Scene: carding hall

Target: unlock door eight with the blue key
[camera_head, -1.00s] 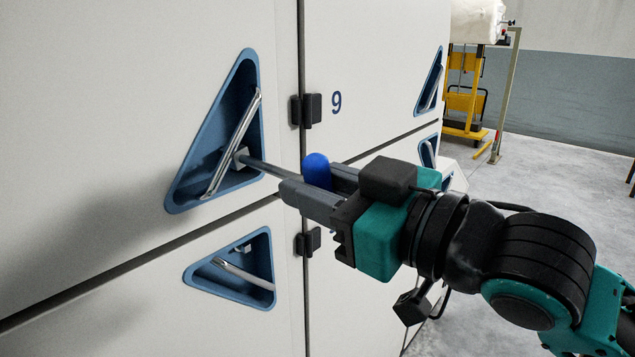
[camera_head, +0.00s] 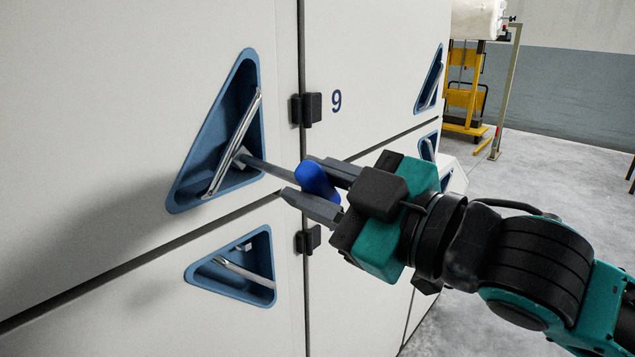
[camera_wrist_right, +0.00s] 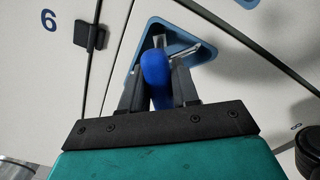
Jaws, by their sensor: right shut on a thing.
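The blue key has a blue grip (camera_head: 318,182) and a grey shaft (camera_head: 268,167). The shaft reaches into a blue triangular recess (camera_head: 203,160) in the left door, with its tip at the lock beside a silver handle bar (camera_head: 245,125). How deep the tip sits is hard to see. My right gripper (camera_head: 316,186) is shut on the blue grip, which is tilted. My left gripper is not in view.
Door 9 (camera_head: 375,70) is right of the seam, with black hinges (camera_head: 307,109) along it. A lower blue recess (camera_head: 235,268) with a bar sits below. A yellow-framed stand (camera_head: 465,95) is at the back right. Open grey floor (camera_head: 520,175) lies right of the cabinet.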

